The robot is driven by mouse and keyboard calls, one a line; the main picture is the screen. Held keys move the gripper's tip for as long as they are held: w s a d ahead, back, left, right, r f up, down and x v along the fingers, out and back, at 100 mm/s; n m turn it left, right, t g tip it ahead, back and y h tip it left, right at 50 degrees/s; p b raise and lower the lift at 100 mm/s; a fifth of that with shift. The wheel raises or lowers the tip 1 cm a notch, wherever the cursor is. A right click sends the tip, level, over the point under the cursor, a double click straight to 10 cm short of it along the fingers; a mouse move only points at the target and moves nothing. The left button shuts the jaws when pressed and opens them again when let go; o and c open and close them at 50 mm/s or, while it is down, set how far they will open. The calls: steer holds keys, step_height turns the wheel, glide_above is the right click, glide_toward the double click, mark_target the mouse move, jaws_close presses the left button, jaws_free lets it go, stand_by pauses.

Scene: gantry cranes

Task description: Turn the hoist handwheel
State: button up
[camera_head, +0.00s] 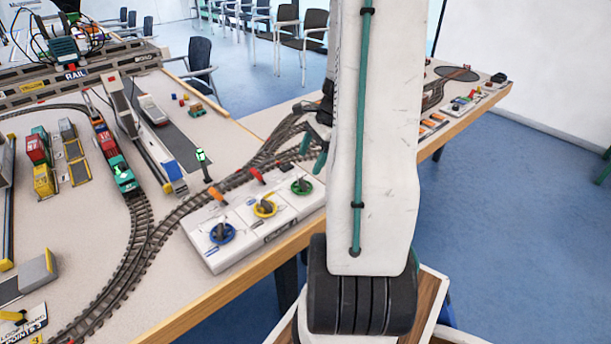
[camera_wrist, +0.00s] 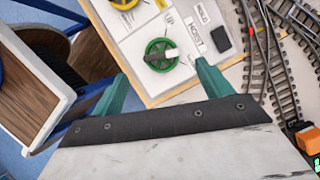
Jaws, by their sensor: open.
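The white control panel (camera_head: 246,250) lies at the table's front edge and carries a blue wheel (camera_head: 222,233), a yellow wheel (camera_head: 264,208) and a green wheel (camera_head: 302,187). In the wrist view the green wheel (camera_wrist: 155,64) has a black hub and a pale grip bar; a small label beside it seems to read HOIST. My gripper (camera_head: 313,152) is open and empty, its teal fingers above the panel's right end, partly hidden by my arm. In the wrist view my gripper (camera_wrist: 161,69) has its fingertips apart on either side of the green wheel, not visibly touching it.
Orange and red levers (camera_head: 257,175) stand behind the wheels. Model train tracks (camera_head: 135,245) run close behind and left of the panel. A small green-lit signal post (camera_head: 204,163) stands behind it.

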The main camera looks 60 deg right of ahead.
mark_target(301, 179)
steer(key=x, duration=0.7)
steer(key=shift+f, duration=0.15)
steer(key=c, duration=1)
